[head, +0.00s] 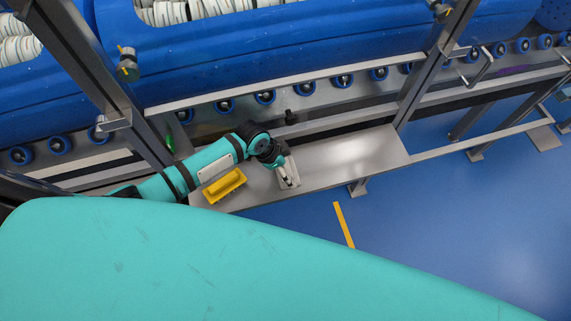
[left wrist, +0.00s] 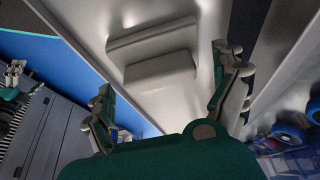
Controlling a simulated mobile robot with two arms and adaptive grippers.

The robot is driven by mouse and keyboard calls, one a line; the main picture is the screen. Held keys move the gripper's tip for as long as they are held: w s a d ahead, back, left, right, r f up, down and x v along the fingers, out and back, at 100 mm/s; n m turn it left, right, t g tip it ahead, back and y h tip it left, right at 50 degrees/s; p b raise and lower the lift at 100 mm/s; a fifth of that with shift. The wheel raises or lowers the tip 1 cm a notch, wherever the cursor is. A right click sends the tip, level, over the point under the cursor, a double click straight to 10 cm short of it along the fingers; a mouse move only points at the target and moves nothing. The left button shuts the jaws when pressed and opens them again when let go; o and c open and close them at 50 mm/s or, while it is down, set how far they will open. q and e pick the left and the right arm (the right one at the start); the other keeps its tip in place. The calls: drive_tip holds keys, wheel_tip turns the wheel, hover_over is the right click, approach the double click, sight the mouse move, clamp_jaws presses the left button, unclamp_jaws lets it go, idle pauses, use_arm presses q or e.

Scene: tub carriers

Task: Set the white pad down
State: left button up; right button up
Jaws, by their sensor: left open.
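The white pad (left wrist: 160,70) is a pale block with a raised bar along one side. It lies on the bare metal shelf (left wrist: 205,80) in the left wrist view. In the head view only a small pale part of the pad (head: 292,181) shows beneath my left gripper (head: 287,172). My left gripper (left wrist: 165,78) is open. Its fingers stand apart on either side of the pad's near end, and no grip shows. What seems to be my right gripper (left wrist: 22,82) shows small at the left edge of the wrist view, its jaws unclear.
A yellow pad (head: 226,186) lies on the shelf to the left, close to my left forearm. The shelf is clear to the right (head: 350,155). Steel posts (head: 425,65), rollers and blue tubs (head: 290,45) stand behind. A green object (head: 169,142) is behind the arm.

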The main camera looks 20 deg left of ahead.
use_arm(q)
drive_tip(key=v, duration=1.2)
idle(0.3)
